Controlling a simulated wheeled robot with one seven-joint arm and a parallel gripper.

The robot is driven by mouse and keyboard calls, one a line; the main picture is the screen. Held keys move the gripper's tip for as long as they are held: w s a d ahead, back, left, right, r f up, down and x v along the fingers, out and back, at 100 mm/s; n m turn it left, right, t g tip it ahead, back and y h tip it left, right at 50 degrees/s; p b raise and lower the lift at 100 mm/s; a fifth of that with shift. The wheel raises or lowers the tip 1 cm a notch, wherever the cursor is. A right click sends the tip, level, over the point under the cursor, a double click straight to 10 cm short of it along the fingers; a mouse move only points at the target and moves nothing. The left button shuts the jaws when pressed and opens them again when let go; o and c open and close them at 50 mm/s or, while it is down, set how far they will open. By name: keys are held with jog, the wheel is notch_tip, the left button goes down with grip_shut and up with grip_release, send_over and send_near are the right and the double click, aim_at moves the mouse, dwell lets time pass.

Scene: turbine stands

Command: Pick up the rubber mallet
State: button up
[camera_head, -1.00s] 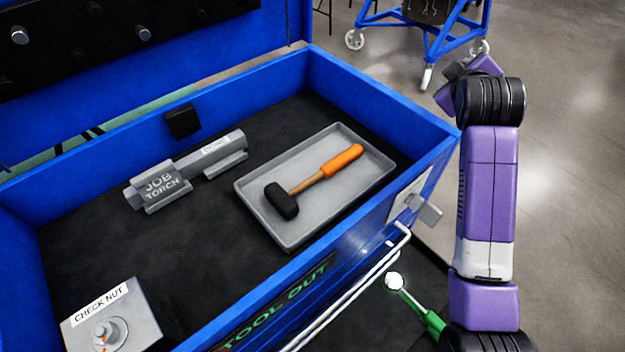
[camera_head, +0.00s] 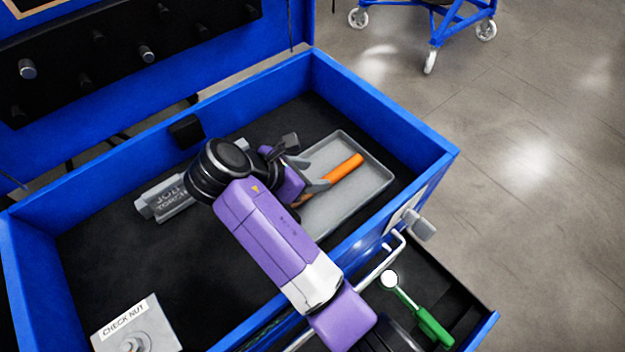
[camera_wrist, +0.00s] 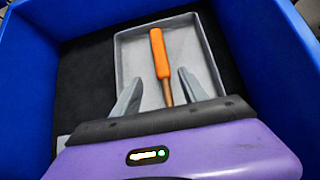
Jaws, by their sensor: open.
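The rubber mallet (camera_head: 346,167) lies in a grey tray (camera_head: 376,189) inside the blue tool chest. In the head view only its orange handle shows clearly; my arm hides the black head. In the wrist view the mallet's orange handle (camera_wrist: 159,54) points away from me, and a short piece of wooden shaft shows between my fingers. My gripper (camera_wrist: 155,85) is open, with one finger on each side of the shaft and nothing held. In the head view my gripper (camera_head: 318,178) is over the tray. I cannot tell its exact height above the mallet.
A grey job torch holder (camera_head: 165,200) sits left of my arm. A check-nut plate (camera_head: 137,325) is at the near left. The chest's blue walls (camera_head: 385,108) surround the tray. A green-handled tool (camera_head: 427,322) lies in the open drawer below.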

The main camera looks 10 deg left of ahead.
aim_at(328, 177)
jog(key=shift+s+f+p+x, duration=0.15)
jog(key=shift+p+x, duration=0.2)
jog(key=shift+x, duration=1.55)
jog(key=shift+s+f+p+x, duration=0.1)
jog(key=shift+s+p+x, duration=0.15)
jog(key=shift+x, duration=1.65)
grip_shut()
jog(key=shift+w+r, duration=0.1)
